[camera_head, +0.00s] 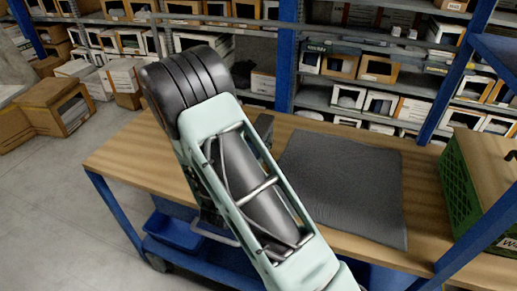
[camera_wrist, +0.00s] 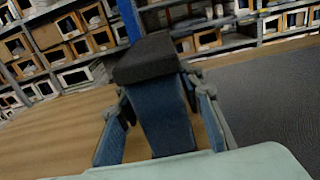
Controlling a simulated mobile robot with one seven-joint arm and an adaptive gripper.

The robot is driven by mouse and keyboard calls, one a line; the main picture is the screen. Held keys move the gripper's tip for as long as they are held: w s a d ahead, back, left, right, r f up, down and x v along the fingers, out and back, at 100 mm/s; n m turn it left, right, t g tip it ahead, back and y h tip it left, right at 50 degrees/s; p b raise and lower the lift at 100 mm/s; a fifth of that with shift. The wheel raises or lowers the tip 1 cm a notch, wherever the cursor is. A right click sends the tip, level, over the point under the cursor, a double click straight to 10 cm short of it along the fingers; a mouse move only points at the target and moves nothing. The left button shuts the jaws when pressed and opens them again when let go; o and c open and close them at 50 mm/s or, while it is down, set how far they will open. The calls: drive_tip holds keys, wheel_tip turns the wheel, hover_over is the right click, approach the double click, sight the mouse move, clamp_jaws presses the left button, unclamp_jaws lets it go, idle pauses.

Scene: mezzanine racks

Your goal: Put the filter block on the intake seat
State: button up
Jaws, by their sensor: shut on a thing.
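My gripper (camera_wrist: 158,92) is shut on a block with blue sides and a dark grey top, which I take to be the filter block (camera_wrist: 166,118). In the wrist view the block stands between the two fingers, above or at the wooden tabletop; I cannot tell whether it touches it. I cannot make out the intake seat in either view.
The wooden workbench (camera_head: 125,150) has blue legs. A dark grey mat (camera_head: 345,180) covers its middle right, clear of objects. A green crate (camera_head: 460,195) stands at the right end. Racks with boxes (camera_head: 375,70) stand behind. A blue bin (camera_head: 172,232) sits below.

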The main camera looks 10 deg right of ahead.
drive_tip(key=shift+w+f, duration=0.15)
drive_tip(key=shift+f, duration=0.5)
drive_tip(key=shift+w+f, duration=0.15)
drive_tip(key=shift+f, duration=1.05)
drive_tip(key=shift+f, duration=0.1)
drive_tip(key=shift+f, duration=0.2)
drive_tip(key=o, duration=1.4)
drive_tip(key=shift+r, duration=0.1)
